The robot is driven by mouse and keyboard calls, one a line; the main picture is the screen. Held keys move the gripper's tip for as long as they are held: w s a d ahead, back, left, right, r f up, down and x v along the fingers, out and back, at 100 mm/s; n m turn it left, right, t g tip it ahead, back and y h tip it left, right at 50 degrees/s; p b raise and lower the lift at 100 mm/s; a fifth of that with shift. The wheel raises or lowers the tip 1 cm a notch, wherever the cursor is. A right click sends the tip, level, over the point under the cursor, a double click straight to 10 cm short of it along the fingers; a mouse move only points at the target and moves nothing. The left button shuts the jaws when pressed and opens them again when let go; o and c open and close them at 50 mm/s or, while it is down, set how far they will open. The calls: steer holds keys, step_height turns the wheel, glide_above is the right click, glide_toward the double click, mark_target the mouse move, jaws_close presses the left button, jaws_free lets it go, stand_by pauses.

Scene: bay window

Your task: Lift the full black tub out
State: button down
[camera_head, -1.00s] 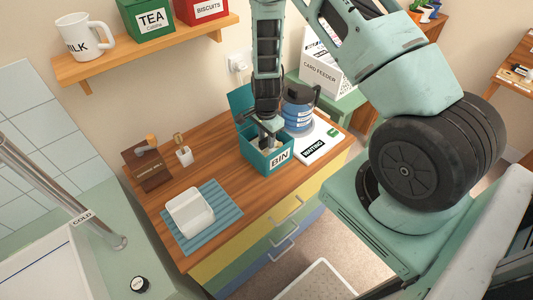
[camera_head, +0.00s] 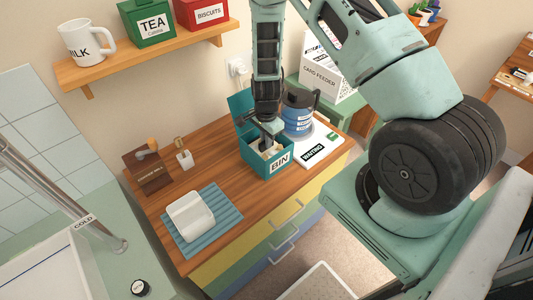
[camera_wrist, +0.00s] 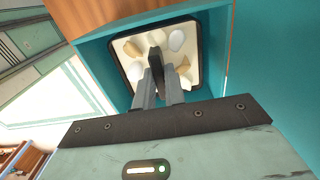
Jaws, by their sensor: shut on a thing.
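The black tub (camera_wrist: 198,52) shows in the wrist view as a dark square rim around a cream inside with several white and tan rounded pieces. It is inside the teal bin (camera_head: 259,167), whose lid stands up at the back; the bin's walls also surround the tub in the wrist view (camera_wrist: 216,48). My gripper (camera_wrist: 158,62) reaches down into the bin and is shut on a narrow black upright part at the tub's middle. In the head view my gripper (camera_head: 270,129) hides much of the tub. How high the tub sits in the bin is hard to tell.
A white mat marked WAITING (camera_head: 322,158) lies to the bin's right and looks mostly clear. A white dish (camera_head: 190,215) rests on a blue ribbed mat (camera_head: 222,225) at the left.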

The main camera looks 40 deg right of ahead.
steer(key=shift+r+p, duration=0.35)
steer(key=shift+r, duration=0.25)
step_height(320, 180, up, 10)
steer(key=p, duration=0.7)
steer(key=shift+p, duration=0.35)
stand_by(0.4)
stand_by(0.3)
